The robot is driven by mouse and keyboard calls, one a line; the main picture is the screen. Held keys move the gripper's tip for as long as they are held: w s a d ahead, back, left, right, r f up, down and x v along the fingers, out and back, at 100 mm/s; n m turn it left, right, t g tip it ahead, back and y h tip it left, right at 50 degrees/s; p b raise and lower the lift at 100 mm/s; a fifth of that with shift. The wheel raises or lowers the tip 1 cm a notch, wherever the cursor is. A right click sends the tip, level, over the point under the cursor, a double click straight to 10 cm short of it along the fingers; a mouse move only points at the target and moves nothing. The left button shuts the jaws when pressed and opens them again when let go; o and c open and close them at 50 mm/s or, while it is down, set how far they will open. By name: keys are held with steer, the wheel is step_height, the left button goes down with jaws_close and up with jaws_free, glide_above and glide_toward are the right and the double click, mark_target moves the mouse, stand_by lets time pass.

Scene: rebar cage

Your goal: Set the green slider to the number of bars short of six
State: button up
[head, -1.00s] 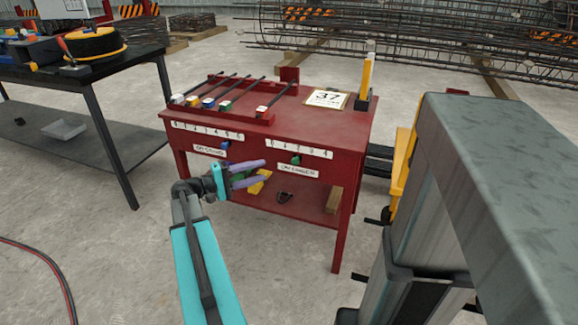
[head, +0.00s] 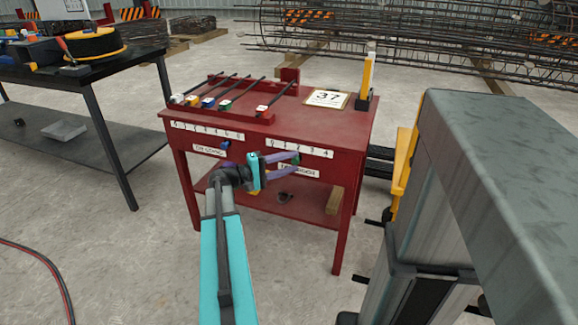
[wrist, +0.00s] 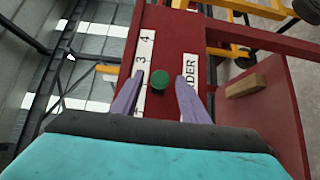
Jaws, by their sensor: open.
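The green slider (head: 295,159) is a small round knob on the front of the red bench, below the right-hand number strip (head: 300,148), near its middle. In the wrist view, the green slider (wrist: 159,80) lies between my two purple fingers, a little beyond their tips. My gripper (head: 297,163) is open at the bench front, with no clear contact on the knob. The wrist view shows the strip's 3 and 4; lower numbers are partly hidden by a finger. Several dark bars (head: 240,92) with coloured ends lie in the red rack on top, with a wider gap before the rightmost.
A blue slider (head: 225,145) sits under the left strip (head: 207,131). A card reading 37 (head: 327,98) lies on the bench top. A wooden block (head: 334,200) stands on the lower shelf. A black table (head: 100,72) stands at left.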

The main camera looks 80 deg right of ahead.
steer(key=shift+s, duration=0.15)
jaws_close()
steer(key=shift+d, duration=0.2)
